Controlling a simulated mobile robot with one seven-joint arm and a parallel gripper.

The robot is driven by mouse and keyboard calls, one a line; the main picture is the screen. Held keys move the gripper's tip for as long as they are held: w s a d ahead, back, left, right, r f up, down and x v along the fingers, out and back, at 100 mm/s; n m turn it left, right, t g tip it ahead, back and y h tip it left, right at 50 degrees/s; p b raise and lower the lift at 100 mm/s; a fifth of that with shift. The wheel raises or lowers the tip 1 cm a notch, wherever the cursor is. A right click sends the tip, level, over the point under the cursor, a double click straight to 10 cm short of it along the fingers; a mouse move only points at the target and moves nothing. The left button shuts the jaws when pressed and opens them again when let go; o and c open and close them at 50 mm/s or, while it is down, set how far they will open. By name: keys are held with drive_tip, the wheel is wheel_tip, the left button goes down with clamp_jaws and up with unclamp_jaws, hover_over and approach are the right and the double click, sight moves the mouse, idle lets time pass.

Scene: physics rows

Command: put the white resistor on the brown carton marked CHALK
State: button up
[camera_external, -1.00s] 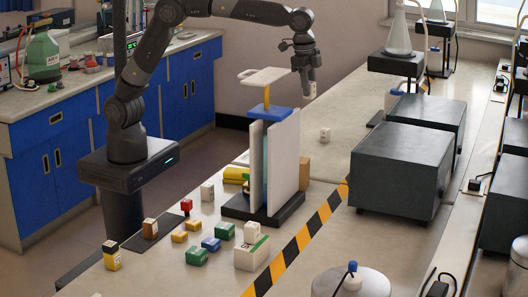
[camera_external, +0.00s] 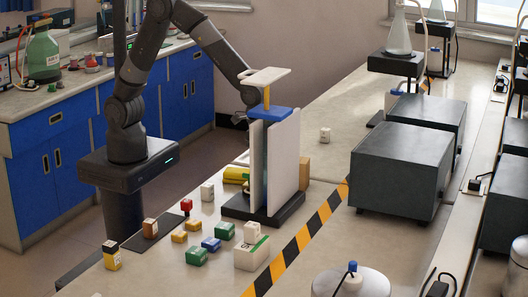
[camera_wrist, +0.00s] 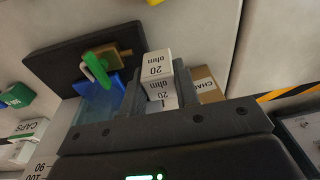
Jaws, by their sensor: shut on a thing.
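In the wrist view my gripper (camera_wrist: 158,88) is shut on the white resistor (camera_wrist: 157,66), a white block printed "20 ohm". The brown carton marked CHALK (camera_wrist: 208,82) shows just right of the resistor, partly hidden behind the gripper; only the first letters of its print are readable. In the external view the carton (camera_external: 304,174) stands at the right behind the white panel, mostly hidden by it. My gripper and the resistor are hidden there behind the stand. The resistor appears apart from the carton, but the height between them is unclear.
The stand with upright white panels (camera_external: 285,165), a blue top (camera_external: 270,114) and a raised flat plate (camera_external: 266,76) is close to my arm. Small blocks crowd the near table. Black-and-yellow tape (camera_external: 305,236) runs beside it; grey boxes (camera_external: 400,178) stand to the right.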

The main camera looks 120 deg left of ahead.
drive_tip(key=w+a+r+n, duration=0.4)
drive_tip(key=w+a+r, duration=0.1)
drive_tip(key=a+r, duration=0.15)
wheel_tip(320, 180, up, 14)
drive_tip(key=n, duration=0.4)
hover_over(302, 160)
wheel_tip(302, 160, down, 18)
drive_tip(key=shift+s+r, duration=0.15)
drive_tip(key=shift+r, duration=0.1)
drive_tip(key=shift+f, duration=0.1)
drive_tip(key=o, duration=1)
drive_tip(key=shift+c, duration=0.2)
wheel_tip(302, 160, up, 12)
drive_tip(key=shift+s+d, duration=0.4)
drive_tip(key=shift+s, duration=0.05)
